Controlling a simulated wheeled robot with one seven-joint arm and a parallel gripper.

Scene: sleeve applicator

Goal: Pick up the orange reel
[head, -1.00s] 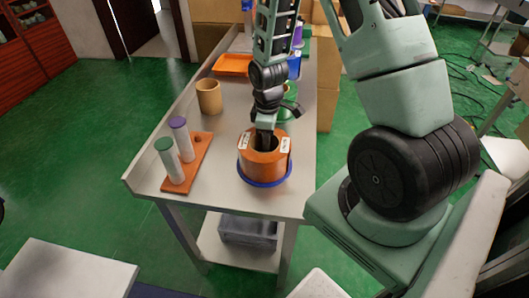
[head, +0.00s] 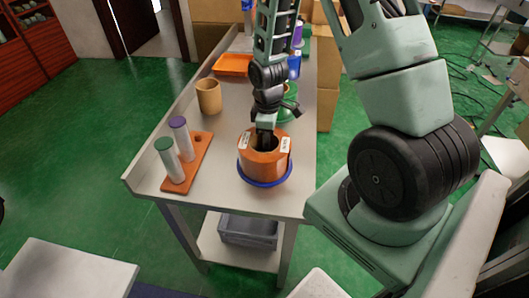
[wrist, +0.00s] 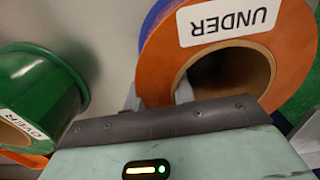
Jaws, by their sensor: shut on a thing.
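The orange reel (head: 264,160) sits near the front end of the bench, on or above a blue round piece (head: 264,183) that shows below it. In the wrist view the reel (wrist: 296,35) carries a white label reading "UNDER" and has a brown core with a dark hole. My gripper (head: 265,140) reaches down to the reel from above. In the wrist view its fingers (wrist: 158,97) are at the reel's wall, one inside the hole and one outside. It is shut on the reel wall. The fingertips are partly hidden.
A green reel (wrist: 35,90) labelled "OVER" stands beside, also behind my arm (head: 287,112). An orange rack (head: 190,165) holds green-capped and purple-capped white tubes. A tan cup (head: 209,97), an orange tray (head: 232,64) and a blue item (head: 294,66) stand farther back on the bench (head: 226,128).

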